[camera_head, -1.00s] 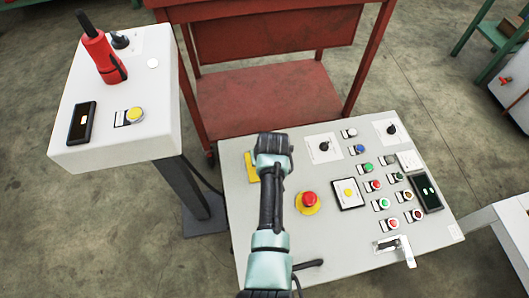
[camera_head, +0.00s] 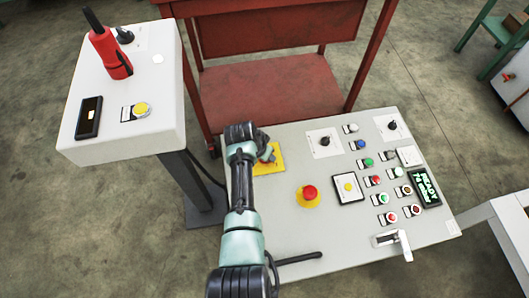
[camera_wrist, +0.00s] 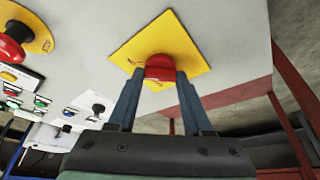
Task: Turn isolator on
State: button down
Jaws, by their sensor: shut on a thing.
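The isolator is a red knob (camera_wrist: 159,67) on a square yellow plate (camera_wrist: 187,47), on the light grey control panel. In the head view the yellow plate (camera_head: 275,154) is at the panel's upper left, partly hidden by my arm. My gripper (camera_wrist: 160,76) has a finger on each side of the red knob and is shut on it. The fingers cover the knob's lower sides, so its exact turn angle is hard to tell.
A red emergency button (camera_head: 310,191) on a round yellow base sits right of my arm. Several coloured buttons, two black selectors and a white-handled latch (camera_head: 391,239) fill the panel's right side. A white console (camera_head: 110,110) stands at left, a red cart (camera_head: 275,85) behind.

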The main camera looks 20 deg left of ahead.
jog(key=shift+m, duration=0.3)
jog(key=shift+c, duration=1.6)
grip_release()
jog(key=p+v, duration=0.6)
jog(key=v, duration=0.7)
jog(key=shift+w, duration=0.15)
